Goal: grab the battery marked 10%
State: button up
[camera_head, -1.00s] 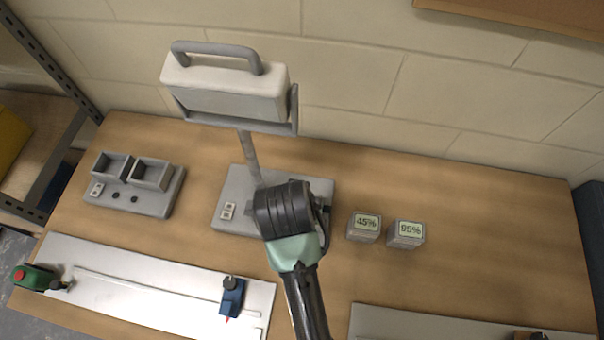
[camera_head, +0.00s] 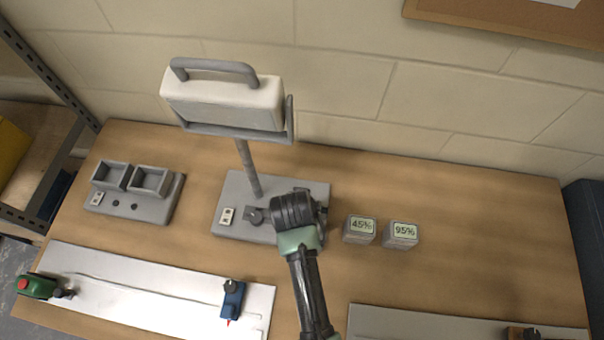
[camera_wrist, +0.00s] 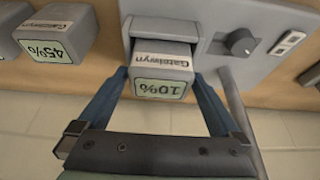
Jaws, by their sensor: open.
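The battery marked 10% (camera_wrist: 162,72) is a grey block with a greenish display, upside down in the wrist view. It sits partly in a slot of the grey lamp base (camera_wrist: 215,20), its display end sticking out. My gripper (camera_wrist: 160,80) is open, with one blue finger on each side of the battery; I cannot tell whether they touch it. In the head view my gripper (camera_head: 300,212) is over the right part of the lamp base (camera_head: 232,195) and hides the battery.
Batteries marked 45% (camera_head: 360,229) and 95% (camera_head: 401,235) stand right of the base. The white lamp head (camera_head: 225,100) rises on a post behind my gripper. A two-bin grey unit (camera_head: 150,207) is at left. White boards (camera_head: 150,290) lie in front.

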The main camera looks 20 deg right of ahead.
jog(key=shift+c, duration=0.3)
jog(key=shift+w+r, duration=0.1)
grip_shut()
